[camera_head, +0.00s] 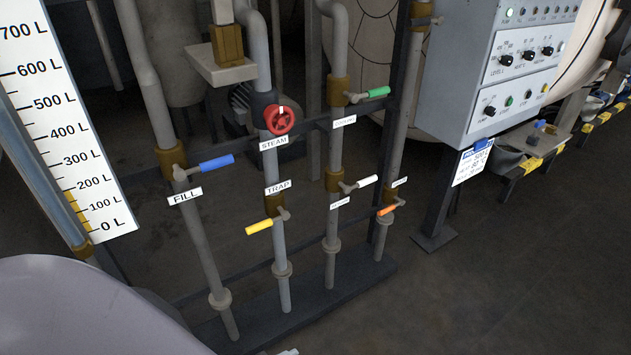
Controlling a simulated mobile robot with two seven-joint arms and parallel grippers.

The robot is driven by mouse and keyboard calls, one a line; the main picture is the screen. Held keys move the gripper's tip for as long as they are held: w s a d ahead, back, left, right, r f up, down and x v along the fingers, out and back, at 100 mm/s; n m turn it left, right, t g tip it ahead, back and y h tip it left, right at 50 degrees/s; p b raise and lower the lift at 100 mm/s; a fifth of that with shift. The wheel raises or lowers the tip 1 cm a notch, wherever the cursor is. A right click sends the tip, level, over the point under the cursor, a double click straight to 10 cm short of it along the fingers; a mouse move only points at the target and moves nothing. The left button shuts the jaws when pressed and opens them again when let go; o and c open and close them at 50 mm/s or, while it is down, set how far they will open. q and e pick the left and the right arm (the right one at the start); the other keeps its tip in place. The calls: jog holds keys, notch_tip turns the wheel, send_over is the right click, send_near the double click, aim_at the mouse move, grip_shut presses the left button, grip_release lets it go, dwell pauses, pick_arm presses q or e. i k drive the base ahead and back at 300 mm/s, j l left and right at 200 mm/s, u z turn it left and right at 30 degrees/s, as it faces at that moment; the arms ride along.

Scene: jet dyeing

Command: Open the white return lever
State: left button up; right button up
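The white lever (361,183) is on a valve low on a vertical pipe (333,235), right of the middle of the head view. Its handle sticks out to the right and slightly up, across the pipe's line. A small white label (340,202) hangs just below it, its print too small to read. Neither of my grippers can be made out in this view, so nothing is seen touching the lever.
Nearby are a blue lever (216,163), yellow lever (259,227), green lever (378,92), orange lever (387,211) and red handwheel (280,120). A grey control panel (480,95) stands right. A level scale (62,120) is left. Floor at lower right is clear.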

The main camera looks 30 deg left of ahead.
aim_at(346, 189)
jog(key=u, duration=0.7)
jog(key=i+l+u, duration=0.45)
jog(key=i+l, duration=0.25)
jog(key=i, duration=0.35)
jog(key=i+l+u, duration=0.45)
jog(key=i+l, duration=0.45)
jog(key=l, duration=0.15)
